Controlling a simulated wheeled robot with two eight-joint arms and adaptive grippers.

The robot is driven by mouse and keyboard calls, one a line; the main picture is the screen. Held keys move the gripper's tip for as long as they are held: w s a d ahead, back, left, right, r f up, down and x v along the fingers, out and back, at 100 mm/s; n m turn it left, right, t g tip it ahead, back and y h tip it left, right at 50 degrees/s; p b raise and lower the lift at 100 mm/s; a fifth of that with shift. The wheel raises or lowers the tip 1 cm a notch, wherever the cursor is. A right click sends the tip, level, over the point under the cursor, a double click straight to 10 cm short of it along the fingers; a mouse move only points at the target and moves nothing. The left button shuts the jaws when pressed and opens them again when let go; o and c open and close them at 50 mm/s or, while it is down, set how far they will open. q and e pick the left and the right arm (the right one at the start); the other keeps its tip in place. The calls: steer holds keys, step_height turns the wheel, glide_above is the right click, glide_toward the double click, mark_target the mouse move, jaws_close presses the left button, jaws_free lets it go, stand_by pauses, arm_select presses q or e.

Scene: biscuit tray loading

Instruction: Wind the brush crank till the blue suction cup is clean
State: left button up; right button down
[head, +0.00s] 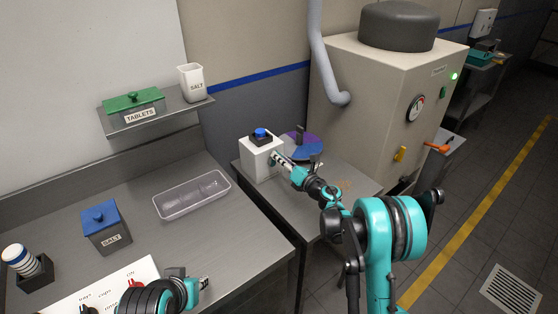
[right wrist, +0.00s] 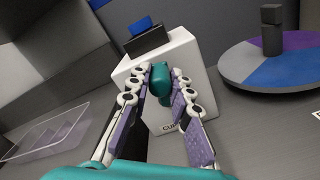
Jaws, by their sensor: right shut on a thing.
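A white box (head: 262,158) stands on the side table with a black piece on top. The blue suction cup (head: 260,133) sits in that black piece; it also shows in the right wrist view (right wrist: 141,25). I cannot tell whether the cup is clean. A teal crank knob (right wrist: 161,84) is on the box's near side, and my right gripper (head: 279,160) is shut on it, one finger on each side. The crank's arm is hidden behind the knob and fingers. My left gripper (head: 203,284) is low over the front counter, too small to read.
A round blue, purple and grey turntable (head: 303,150) with a dark post stands right of the box. A clear tray (head: 190,194), a blue-lidded salt box (head: 107,228) and a striped cup stack (head: 22,261) are on the counter. A large beige machine (head: 382,100) stands behind.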

steer(key=shift+w, duration=0.1)
stand_by(0.3)
steer(key=c, duration=1.4)
jaws_free()
steer(key=shift+o, duration=0.2)
steer(key=v, duration=1.2)
